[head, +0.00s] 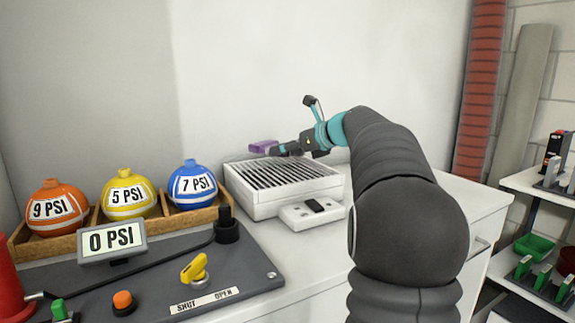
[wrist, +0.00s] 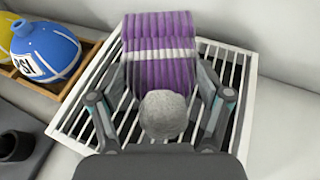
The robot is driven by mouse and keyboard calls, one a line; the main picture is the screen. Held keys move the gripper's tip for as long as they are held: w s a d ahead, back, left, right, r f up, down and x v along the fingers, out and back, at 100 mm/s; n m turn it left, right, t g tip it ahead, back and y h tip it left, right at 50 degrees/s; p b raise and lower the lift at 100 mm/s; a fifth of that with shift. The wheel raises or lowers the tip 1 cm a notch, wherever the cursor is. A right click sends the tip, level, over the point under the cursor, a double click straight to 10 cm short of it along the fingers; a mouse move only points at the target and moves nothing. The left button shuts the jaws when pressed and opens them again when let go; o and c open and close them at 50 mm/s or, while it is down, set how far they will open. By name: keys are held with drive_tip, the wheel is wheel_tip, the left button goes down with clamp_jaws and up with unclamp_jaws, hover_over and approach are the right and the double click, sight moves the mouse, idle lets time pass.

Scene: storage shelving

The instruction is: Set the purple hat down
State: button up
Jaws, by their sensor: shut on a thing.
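The purple hat (wrist: 160,70) is knitted, with a white stripe and a grey pompom (wrist: 164,114). My gripper (wrist: 163,100) is shut on the hat, with one finger on each side of it near the pompom. In the head view my gripper (head: 275,149) holds the hat (head: 262,146) above the far left part of a white slatted box (head: 262,205). The slats of this box (wrist: 92,118) show below the hat in the wrist view. The wrist view does not clearly show the gap between hat and slats.
Orange (head: 56,209), yellow (head: 129,194) and blue (head: 192,185) PSI balls sit in a wooden tray (head: 75,238) at left. A dark panel (head: 150,285) with a yellow valve handle (head: 195,270) lies in front. A wall stands behind the box. Shelving (head: 540,190) is at right.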

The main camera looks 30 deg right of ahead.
sight(288, 170)
drive_tip(key=shift+f+b, duration=0.6)
drive_tip(key=shift+f, duration=1.35)
drive_tip(key=shift+f, duration=0.1)
drive_tip(key=o, duration=1.1)
drive_tip(key=p+v, duration=0.1)
drive_tip(key=v, duration=1.1)
